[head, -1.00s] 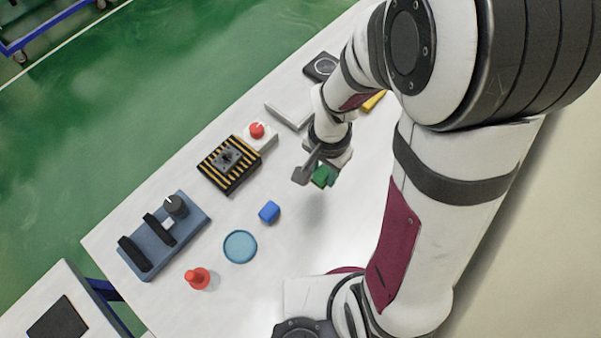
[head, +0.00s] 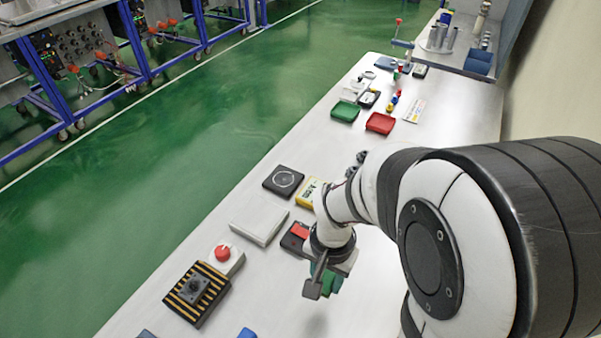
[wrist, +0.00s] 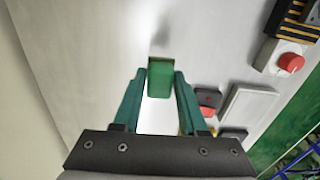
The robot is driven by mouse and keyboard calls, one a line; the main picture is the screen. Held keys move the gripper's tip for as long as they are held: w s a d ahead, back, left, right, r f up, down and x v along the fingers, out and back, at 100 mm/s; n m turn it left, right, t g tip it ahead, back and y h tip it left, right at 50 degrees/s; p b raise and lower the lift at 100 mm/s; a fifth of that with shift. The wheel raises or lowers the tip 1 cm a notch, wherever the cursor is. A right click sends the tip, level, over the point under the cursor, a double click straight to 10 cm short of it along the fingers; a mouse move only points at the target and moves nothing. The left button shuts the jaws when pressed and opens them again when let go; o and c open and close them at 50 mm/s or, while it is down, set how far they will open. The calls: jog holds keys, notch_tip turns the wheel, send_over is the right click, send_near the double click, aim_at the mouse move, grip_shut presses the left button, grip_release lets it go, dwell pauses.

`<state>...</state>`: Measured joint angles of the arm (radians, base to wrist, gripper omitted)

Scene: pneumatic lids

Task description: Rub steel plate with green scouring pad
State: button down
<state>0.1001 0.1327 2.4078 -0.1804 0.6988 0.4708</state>
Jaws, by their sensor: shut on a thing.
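My gripper (wrist: 160,80) is shut on the green scouring pad (wrist: 161,70), which sits between its teal fingertips in the wrist view. In the head view my gripper (head: 325,283) hangs above the white table, and the pad there is hard to tell from the green fingers. The steel plate, a pale grey rectangle (head: 259,226), lies flat on the table, left of and beyond my gripper. In the wrist view the plate (wrist: 248,110) is at the right, apart from the pad.
Around the plate are a red push button (head: 224,256), a black square with a ring (head: 283,181), a yellow box (head: 309,192) and a red-and-black item (head: 296,236). A striped box (head: 197,292) is nearer. Green (head: 345,111) and red (head: 380,123) trays stand farther along the table.

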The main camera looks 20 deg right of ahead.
jog(key=w+a+r, duration=0.1)
jog(key=w+a, duration=0.6)
jog(key=a, duration=0.5)
send_near(201, 276)
jog(key=s+a+r, duration=0.1)
jog(key=s+a, duration=0.3)
jog(key=s, duration=0.1)
jog(key=shift+w+d+f, duration=0.1)
jog(key=shift+w+f, duration=0.05)
jog(key=shift+f, duration=3.7)
jog(key=shift+w+d+f, duration=0.1)
jog(key=shift+w+d, duration=0.35)
jog(key=shift+w, duration=0.15)
jog(key=shift+w+d, duration=1.5)
jog(key=shift+w, duration=0.2)
jog(key=shift+s+a, duration=2)
jog(key=shift+s, duration=0.3)
notch_tip(201, 276, up, 8)
